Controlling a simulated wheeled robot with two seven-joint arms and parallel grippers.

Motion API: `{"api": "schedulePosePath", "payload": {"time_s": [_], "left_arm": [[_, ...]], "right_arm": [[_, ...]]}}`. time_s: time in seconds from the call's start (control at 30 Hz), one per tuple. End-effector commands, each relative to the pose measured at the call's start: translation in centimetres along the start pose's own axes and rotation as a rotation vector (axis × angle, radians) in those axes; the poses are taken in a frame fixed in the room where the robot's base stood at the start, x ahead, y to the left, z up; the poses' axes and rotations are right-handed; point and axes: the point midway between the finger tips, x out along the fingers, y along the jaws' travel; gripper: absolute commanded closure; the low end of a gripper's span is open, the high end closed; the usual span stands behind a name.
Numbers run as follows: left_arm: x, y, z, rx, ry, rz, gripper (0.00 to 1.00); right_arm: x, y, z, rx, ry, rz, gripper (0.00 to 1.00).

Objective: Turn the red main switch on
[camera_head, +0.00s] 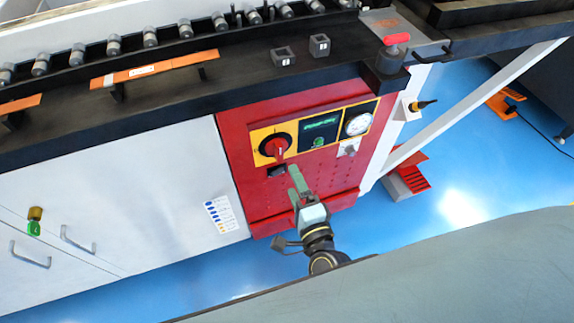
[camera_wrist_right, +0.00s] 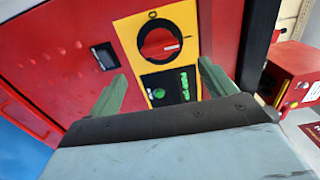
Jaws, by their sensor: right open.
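The red main switch (camera_head: 277,147) is a red knob on a black disc, set on a yellow plate in the red panel. In the right wrist view the knob (camera_wrist_right: 160,43) lies with its bar roughly level, and its pale mark faces the right side. A ring-shaped mark sits above the disc. My right gripper (camera_head: 293,172) is just below the switch in the head view. In the right wrist view its green fingers (camera_wrist_right: 163,70) are apart, with the switch showing beyond the gap and nothing between them. My left gripper is not in view.
A dark display (camera_head: 320,130) with green text and a green button is beside the switch, then a round gauge (camera_head: 358,124). A small black socket (camera_head: 277,171) is under the switch. White cabinet doors (camera_head: 130,200) are left.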

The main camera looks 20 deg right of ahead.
Motion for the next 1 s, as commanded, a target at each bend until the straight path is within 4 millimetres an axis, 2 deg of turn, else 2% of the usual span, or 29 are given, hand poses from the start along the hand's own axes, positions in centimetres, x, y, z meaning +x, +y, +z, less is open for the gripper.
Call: {"api": "schedulePosePath", "payload": {"time_s": [0.1,0.3,0.9,1.0], "left_arm": [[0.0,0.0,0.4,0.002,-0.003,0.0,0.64],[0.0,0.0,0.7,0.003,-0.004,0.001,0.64],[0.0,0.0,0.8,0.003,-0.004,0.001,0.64],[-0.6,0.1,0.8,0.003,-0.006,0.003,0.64]], "right_arm": [[-2.2,0.0,0.0,0.001,0.0,0.002,0.16],[-3.9,0.0,0.0,0.001,0.0,0.0,0.16],[-4.0,0.0,0.0,0.0,0.0,0.001,0.16],[-4.1,0.6,0.1,-0.042,-0.016,0.026,0.16]]}}
